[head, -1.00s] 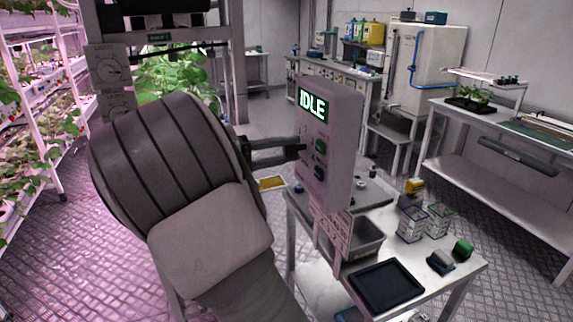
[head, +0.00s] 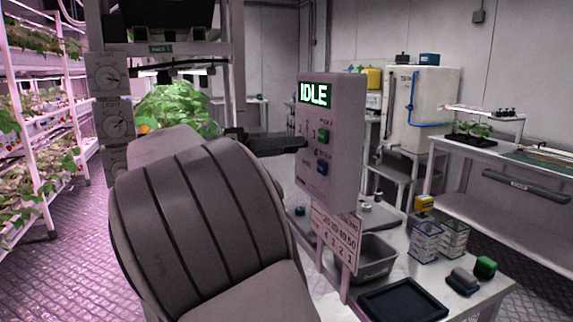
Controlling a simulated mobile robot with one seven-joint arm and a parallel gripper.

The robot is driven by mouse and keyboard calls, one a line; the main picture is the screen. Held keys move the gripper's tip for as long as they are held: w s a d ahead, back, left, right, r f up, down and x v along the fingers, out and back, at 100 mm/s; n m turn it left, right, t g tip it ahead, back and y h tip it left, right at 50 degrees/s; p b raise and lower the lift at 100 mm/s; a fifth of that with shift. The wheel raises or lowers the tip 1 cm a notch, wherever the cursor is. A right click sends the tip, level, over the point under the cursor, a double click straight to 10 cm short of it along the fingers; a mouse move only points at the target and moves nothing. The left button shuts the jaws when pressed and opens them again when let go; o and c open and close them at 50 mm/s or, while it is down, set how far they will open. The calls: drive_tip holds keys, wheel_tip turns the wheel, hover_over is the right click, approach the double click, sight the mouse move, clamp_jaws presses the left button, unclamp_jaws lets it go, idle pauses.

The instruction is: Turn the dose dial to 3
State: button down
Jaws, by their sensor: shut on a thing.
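The control box (head: 333,175) stands upright on a post at the table, its lit green screen (head: 313,92) reading IDLE. Small dial numbers show on its face around my fingertips. My gripper (head: 300,143) reaches the face from the left, its dark fingers seen edge-on and shut on the dose dial. The dial itself is hidden by the fingers, so its setting cannot be read.
Below the box hangs a sign (head: 335,238) with rows of numbers. The table holds a grey bin (head: 392,262), a dark tray (head: 360,312) and wire baskets (head: 425,240). Other dials (head: 110,80) are on a rack post at left. My arm fills the lower middle.

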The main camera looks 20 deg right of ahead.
drive_tip(key=shift+f+m+b, duration=0.15)
drive_tip(key=shift+m+b, duration=0.45)
drive_tip(key=shift+b, duration=0.1)
drive_tip(key=c, duration=0.5)
unclamp_jaws()
drive_tip(key=shift+a, duration=0.1)
drive_tip(key=a+p, duration=0.3)
drive_tip(key=a, duration=1.4)
drive_tip(key=shift+a, duration=0.2)
